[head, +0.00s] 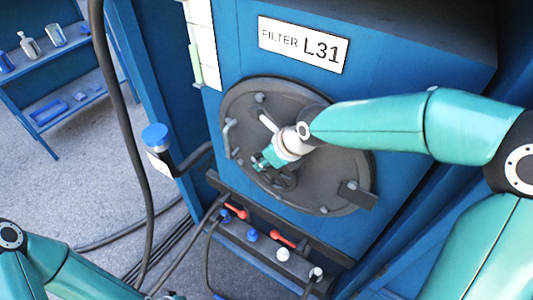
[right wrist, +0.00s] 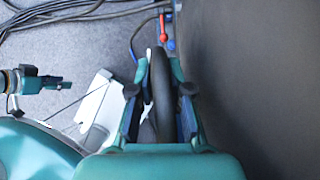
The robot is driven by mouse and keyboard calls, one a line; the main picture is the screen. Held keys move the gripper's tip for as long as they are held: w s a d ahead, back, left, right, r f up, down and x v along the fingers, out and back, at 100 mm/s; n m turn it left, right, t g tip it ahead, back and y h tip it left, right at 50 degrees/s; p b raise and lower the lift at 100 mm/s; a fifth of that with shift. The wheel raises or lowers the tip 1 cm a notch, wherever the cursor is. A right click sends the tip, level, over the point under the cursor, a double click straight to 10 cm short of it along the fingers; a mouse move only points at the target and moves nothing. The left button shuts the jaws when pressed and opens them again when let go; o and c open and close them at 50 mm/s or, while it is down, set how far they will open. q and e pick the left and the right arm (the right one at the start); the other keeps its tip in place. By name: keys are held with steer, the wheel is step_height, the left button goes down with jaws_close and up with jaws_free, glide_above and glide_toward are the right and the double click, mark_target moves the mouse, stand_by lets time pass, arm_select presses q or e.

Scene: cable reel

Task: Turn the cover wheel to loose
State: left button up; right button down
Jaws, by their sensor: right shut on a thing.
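The round dark cover (head: 335,165) is on the blue cabinet front, under the FILTER L31 label. The cover wheel (head: 287,182) is a small dark handwheel at its middle, partly hidden by my right gripper (head: 266,162). In the right wrist view, the fingers of my right gripper (right wrist: 168,88) are on both sides of the dark wheel rim (right wrist: 165,65), shut on it. My left arm shows at the lower left of the head view. What seems to be my left gripper (right wrist: 50,84) shows small in the right wrist view, its jaw state unclear.
A dark ledge below the cover carries red levers (head: 236,211) and blue and white knobs (head: 283,254). A black hose (head: 122,105) hangs left of the cabinet, near a blue-capped pipe (head: 155,137). A blue shelf (head: 55,70) stands farther left; cables lie on the floor.

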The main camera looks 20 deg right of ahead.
steer(key=shift+w+r, duration=0.15)
steer(key=shift+w, duration=0.05)
stand_by(0.3)
steer(key=c, duration=1.2)
jaws_free()
steer(key=v, duration=1.1)
steer(key=shift+s+d+r, duration=0.1)
steer(key=shift+s+r, duration=0.1)
steer(key=shift+r, duration=0.1)
